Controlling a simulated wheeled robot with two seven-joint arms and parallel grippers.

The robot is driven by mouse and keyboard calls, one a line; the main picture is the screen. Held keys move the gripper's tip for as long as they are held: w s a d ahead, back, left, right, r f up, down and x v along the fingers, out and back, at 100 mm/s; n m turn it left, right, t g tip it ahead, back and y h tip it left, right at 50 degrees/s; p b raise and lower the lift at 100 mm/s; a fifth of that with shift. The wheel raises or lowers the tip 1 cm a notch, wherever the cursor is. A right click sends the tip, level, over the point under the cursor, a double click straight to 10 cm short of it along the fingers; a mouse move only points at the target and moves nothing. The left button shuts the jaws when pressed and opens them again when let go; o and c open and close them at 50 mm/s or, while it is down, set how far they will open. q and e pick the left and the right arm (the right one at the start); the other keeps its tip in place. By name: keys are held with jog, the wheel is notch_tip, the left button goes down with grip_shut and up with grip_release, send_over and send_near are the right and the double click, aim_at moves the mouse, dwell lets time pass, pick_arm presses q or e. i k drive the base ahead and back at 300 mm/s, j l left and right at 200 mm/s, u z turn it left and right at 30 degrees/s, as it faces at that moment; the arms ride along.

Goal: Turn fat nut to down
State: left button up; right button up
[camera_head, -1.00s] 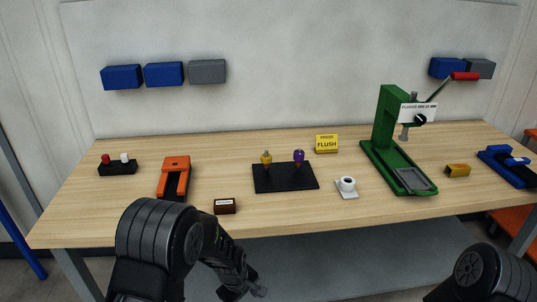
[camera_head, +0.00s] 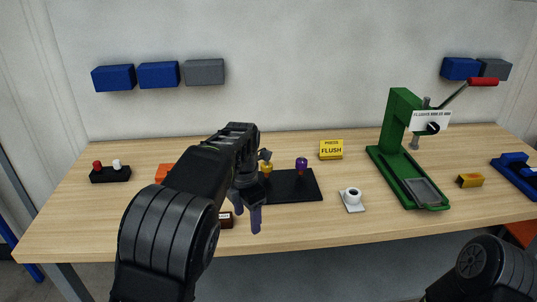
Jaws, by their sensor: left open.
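No part is plainly marked as the fat nut, so I cannot tell which one it is. A black board (camera_head: 298,186) on the table holds a yellow-topped piece (camera_head: 266,167) and a purple-topped piece (camera_head: 301,164), both upright. My left gripper (camera_head: 248,216) is open and empty, fingers pointing down, in front of the board's left part. My left arm hides part of the board. My right gripper is out of view.
An orange tool (camera_head: 164,172) and a dark red box (camera_head: 227,219) are partly hidden by my left arm.

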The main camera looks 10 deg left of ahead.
aim_at(264, 169)
jog(key=i, duration=1.15)
